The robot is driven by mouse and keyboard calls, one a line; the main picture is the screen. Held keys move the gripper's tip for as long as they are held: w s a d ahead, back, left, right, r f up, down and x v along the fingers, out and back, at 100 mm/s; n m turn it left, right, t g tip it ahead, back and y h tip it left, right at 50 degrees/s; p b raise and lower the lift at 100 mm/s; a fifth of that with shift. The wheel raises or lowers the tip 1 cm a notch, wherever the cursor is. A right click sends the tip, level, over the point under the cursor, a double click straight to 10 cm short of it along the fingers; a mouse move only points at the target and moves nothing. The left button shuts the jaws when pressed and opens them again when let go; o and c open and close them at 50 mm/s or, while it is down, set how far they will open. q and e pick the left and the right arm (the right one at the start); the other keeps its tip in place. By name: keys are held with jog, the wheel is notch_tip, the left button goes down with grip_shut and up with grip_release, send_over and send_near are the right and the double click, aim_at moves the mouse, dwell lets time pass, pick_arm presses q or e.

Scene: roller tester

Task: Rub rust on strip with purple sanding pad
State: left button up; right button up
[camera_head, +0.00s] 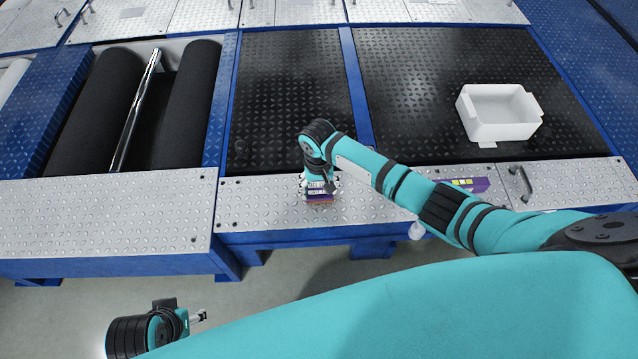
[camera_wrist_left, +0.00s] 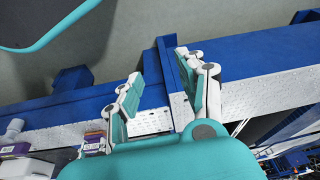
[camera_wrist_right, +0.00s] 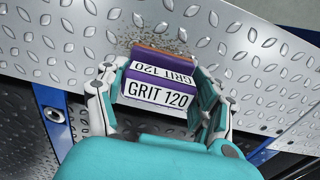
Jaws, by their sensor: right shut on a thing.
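My right gripper (camera_head: 320,186) is shut on the purple sanding pad (camera_head: 319,198), low over the silver diamond-plate strip (camera_head: 265,205). In the right wrist view the pad (camera_wrist_right: 160,80) shows "GRIT 120" labels and a brown layer along its far edge, between the two fingers (camera_wrist_right: 155,105). It lies at or very near the plate (camera_wrist_right: 60,30); contact cannot be told.
A white open bin (camera_head: 500,115) stands on the black plate at right. A purple box (camera_head: 465,185) lies on the strip, partly behind my right arm, near a white round object (camera_head: 417,230). Black rollers (camera_head: 105,95) lie at left.

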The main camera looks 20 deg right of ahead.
jog(key=shift+s+a+p, duration=0.15)
jog(key=shift+s+p, duration=0.2)
jog(key=shift+p, duration=0.1)
jog(key=shift+s+a+f+p, duration=0.1)
jog(key=shift+s+f+p, duration=0.05)
jog(key=shift+s+p, duration=0.3)
jog(key=shift+w+d, duration=0.2)
jog(key=shift+w, duration=0.5)
jog(key=shift+w+b, duration=0.2)
jog(key=shift+b, duration=0.1)
jog(key=shift+w+d, duration=0.2)
jog(key=shift+w, duration=0.5)
jog(key=shift+s, duration=0.2)
pick_arm(q)
notch_tip(320, 180, down, 10)
jog(key=p, duration=0.1)
jog(key=shift+s+r, duration=0.15)
jog(key=shift+r, duration=0.1)
pick_arm(e)
jog(key=shift+s+a, duration=0.2)
jog(key=shift+s, duration=0.5)
